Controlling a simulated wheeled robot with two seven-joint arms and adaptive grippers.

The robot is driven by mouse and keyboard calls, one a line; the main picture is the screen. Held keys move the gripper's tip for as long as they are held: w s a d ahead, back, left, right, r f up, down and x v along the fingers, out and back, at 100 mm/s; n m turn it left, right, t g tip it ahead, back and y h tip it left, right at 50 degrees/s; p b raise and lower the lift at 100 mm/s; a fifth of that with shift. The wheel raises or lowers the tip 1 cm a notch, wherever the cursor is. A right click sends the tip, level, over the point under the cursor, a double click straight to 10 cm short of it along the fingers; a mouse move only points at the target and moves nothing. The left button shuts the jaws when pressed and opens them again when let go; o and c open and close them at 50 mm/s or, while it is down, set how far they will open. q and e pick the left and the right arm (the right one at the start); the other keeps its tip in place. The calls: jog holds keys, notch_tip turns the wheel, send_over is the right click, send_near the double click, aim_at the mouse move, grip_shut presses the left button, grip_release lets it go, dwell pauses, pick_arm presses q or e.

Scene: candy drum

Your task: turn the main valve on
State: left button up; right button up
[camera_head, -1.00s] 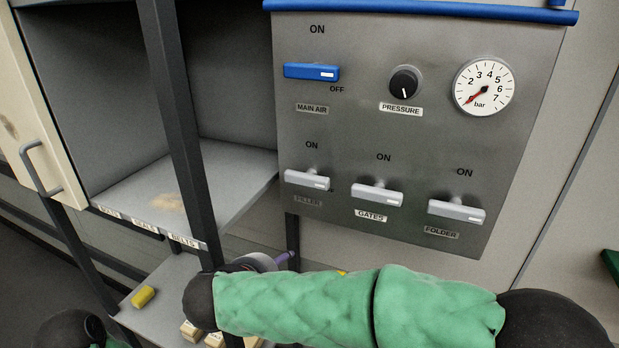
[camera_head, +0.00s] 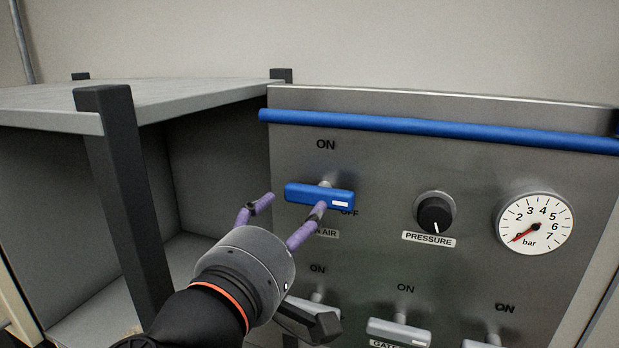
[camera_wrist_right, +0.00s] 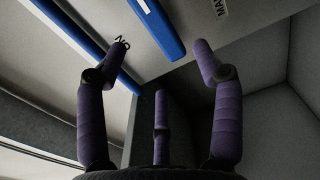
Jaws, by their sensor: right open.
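The main valve is a blue bar handle (camera_head: 318,195) on the grey panel, above a partly covered label reading "N AIR". It lies crosswise, its white-marked end toward OFF; ON is printed above it. My right gripper (camera_head: 285,215) is open in front of the panel, just below and left of the handle, its purple fingers spread. One fingertip overlaps the handle's lower edge; I cannot tell whether it touches. In the right wrist view the blue handle (camera_wrist_right: 157,28) runs between the open fingertips, farther ahead. My left gripper is not in view.
A black pressure knob (camera_head: 435,214) and a gauge (camera_head: 535,224) with its red needle low sit to the right. Grey handles (camera_head: 398,331) sit below. A blue rail (camera_head: 430,128) runs along the panel top. A shelf unit with a dark post (camera_head: 130,200) stands at left.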

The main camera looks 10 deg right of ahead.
aim_at(317, 195)
jog(key=p+x, duration=0.1)
jog(key=x, duration=0.2)
jog(key=p+x, duration=0.1)
jog(key=x, duration=0.3)
jog(key=shift+d+r, duration=0.1)
jog(key=shift+d, duration=0.3)
jog(key=shift+w+d, duration=0.25)
jog(key=shift+w, duration=0.15)
jog(key=shift+w+d+p, duration=0.2)
jog(key=shift+d+p, duration=0.1)
jog(key=shift+p, duration=0.1)
jog(key=shift+w+d, duration=0.1)
jog(key=shift+w, duration=0.25)
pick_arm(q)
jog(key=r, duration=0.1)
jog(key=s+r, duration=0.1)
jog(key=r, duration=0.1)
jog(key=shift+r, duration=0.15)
pick_arm(e)
jog(key=shift+s, duration=0.15)
jog(key=c, duration=1.2)
